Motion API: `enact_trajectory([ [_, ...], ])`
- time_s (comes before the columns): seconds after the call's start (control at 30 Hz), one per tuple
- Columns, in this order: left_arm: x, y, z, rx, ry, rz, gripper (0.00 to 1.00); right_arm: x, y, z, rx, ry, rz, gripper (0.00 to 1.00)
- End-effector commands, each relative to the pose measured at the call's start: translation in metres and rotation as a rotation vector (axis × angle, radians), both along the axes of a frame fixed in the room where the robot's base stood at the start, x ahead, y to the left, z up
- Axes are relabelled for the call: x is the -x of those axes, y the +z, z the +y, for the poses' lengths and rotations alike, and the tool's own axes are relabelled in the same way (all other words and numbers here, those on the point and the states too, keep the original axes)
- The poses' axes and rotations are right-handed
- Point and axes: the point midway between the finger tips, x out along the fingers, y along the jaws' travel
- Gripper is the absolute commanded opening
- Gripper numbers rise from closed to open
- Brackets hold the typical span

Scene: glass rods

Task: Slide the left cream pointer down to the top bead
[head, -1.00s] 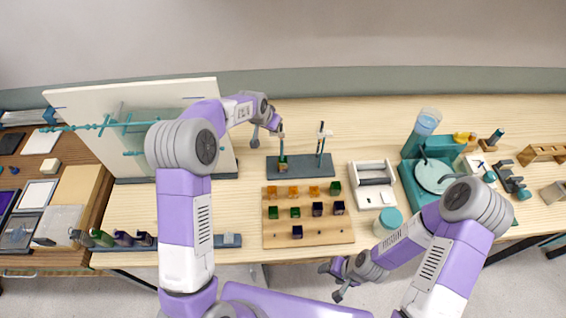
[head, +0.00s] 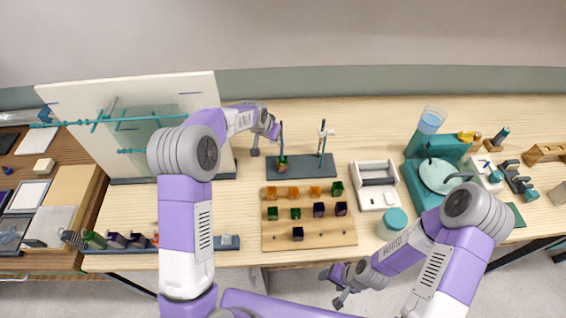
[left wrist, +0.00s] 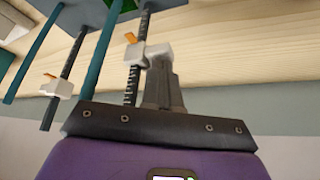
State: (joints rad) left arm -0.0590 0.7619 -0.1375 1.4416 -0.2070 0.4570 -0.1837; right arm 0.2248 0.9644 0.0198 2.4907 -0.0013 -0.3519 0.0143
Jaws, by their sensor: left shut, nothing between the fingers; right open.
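My left gripper (head: 277,131) is at the upper part of the left rod (head: 282,146). In the left wrist view its fingers (left wrist: 160,62) are closed together, empty, right beside the left cream pointer (left wrist: 136,54) with its orange tip. I cannot tell whether they touch. Green and brown beads (head: 282,164) sit low on the left rod. The right cream pointer (head: 326,132) is high on the right rod and shows in the left wrist view (left wrist: 56,88). My right gripper (head: 340,287) is open and empty, away from the stand.
A wooden block rack (head: 308,236) with coloured cubes stands in front of the stand. A white tray (head: 375,190) is to its right. A white panel (head: 70,105) stands behind my left arm.

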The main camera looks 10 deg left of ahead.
Motion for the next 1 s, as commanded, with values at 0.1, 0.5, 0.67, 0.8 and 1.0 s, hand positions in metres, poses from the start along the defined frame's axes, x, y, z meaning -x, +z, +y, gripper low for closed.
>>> enact_trajectory([
  [0.1, 0.0, -0.009, 0.0, 0.0, 0.0, 0.002, 0.0, 0.0, -0.007, 0.0, 0.0, 0.0, 0.0, 0.63],
  [0.5, 0.0, -0.014, 0.0, 0.0, 0.0, 0.0, 0.0, 0.0, -0.011, 0.0, 0.0, 0.0, 0.0, 0.63],
  [0.67, 0.0, -0.016, 0.0, 0.0, 0.0, 0.0, 0.0, 0.0, -0.012, 0.0, 0.0, 0.0, 0.0, 0.63],
  [0.8, 0.0, -0.017, 0.0, 0.0, 0.0, 0.0, 0.0, 0.0, -0.013, 0.0, 0.0, 0.0, 0.0, 0.63],
  [1.0, 0.0, -0.019, 0.0, 0.0, 0.0, 0.0, 0.0, 0.0, -0.014, 0.0, 0.0, 0.0, 0.0, 0.63],
])
